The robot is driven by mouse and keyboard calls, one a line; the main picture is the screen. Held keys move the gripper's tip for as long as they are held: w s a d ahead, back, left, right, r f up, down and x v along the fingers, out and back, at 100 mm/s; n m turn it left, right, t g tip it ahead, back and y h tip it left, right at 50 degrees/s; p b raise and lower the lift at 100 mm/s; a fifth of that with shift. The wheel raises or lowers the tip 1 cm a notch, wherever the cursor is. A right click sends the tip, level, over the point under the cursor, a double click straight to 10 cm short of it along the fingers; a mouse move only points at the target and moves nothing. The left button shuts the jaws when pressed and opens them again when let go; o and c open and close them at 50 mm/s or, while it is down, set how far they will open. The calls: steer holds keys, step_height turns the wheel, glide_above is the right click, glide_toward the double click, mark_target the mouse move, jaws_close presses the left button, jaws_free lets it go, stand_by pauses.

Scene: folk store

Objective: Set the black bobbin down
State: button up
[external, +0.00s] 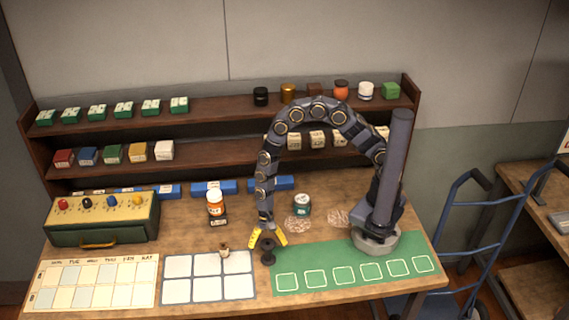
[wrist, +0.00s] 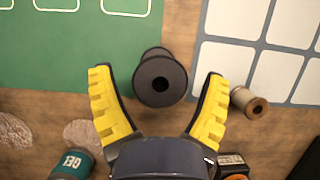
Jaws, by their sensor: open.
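The black bobbin (external: 268,252) stands upright on the bench, in the strip between the green mat (external: 325,251) and the white grid card (external: 208,275). In the wrist view the bobbin (wrist: 160,78) shows its round end and centre hole. My gripper (external: 268,239) is open above and around it. In the wrist view the yellow fingers of my gripper (wrist: 158,72) are spread to either side, with clear gaps to the bobbin. The bobbin's underside is hidden.
A small tan spool (external: 224,253) stands on the grid card's edge. Behind are an orange bottle (external: 215,204) and a teal jar (external: 302,205). A green box with coloured knobs (external: 102,218) and a weekday chart (external: 98,284) are left. The green mat's outlined squares are empty.

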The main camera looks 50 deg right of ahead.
steer(key=v, duration=1.2)
steer(key=shift+r, duration=0.15)
steer(key=s+d+r+n+t, duration=0.1)
steer(key=s+d+r+n, duration=0.1)
steer(key=d+r, duration=0.35)
steer(key=s+d+r+n, duration=0.1)
steer(key=d+r+n, duration=0.15)
steer(key=d, duration=0.55)
steer(key=s+d+r+n+h, duration=0.3)
steer(key=s+d+r+n, duration=0.1)
steer(key=s+d, duration=0.7)
steer(key=shift+s+d+r+t, duration=0.3)
steer(key=shift+d+r, duration=0.3)
steer(key=shift+d, duration=0.35)
